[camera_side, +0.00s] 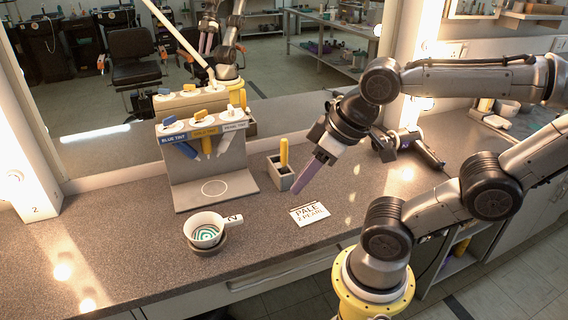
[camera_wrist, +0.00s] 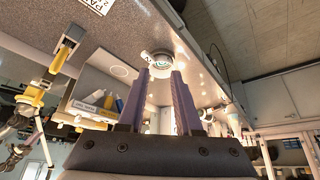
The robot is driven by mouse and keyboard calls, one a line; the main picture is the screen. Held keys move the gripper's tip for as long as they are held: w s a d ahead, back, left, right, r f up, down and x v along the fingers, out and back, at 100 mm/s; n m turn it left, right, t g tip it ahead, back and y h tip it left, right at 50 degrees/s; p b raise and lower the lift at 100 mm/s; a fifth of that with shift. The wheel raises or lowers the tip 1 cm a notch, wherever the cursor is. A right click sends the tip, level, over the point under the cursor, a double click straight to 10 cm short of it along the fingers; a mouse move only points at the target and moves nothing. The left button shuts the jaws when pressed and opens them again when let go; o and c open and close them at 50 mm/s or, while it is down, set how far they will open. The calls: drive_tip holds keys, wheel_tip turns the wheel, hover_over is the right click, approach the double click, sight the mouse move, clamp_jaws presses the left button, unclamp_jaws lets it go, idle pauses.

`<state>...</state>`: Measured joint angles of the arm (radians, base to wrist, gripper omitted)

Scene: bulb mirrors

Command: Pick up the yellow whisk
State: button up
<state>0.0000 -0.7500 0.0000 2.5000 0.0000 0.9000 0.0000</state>
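The yellow whisk (camera_side: 284,152) stands upright in a small grey holder (camera_side: 281,175) on the counter; its yellow handle shows and its lower end is hidden inside. It also shows in the wrist view (camera_wrist: 62,57), at the left, outside the gap between my fingers. My gripper (camera_side: 297,190) has long purple fingers pointing down and left, just right of the holder and apart from the whisk. In the wrist view my gripper (camera_wrist: 160,73) is open, with nothing between the fingers.
A white cup with a striped inside (camera_side: 205,229) sits front left. A stand (camera_side: 190,187) holds blue, yellow and white tint tools. A white "PALE PEARL" card (camera_side: 309,213) lies near the fingertips. A hair dryer (camera_side: 421,150) lies at right. A large mirror stands behind.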

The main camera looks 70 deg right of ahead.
drive_tip(key=shift+o, duration=0.2)
drive_tip(key=o, duration=0.5)
drive_tip(key=shift+c, duration=0.2)
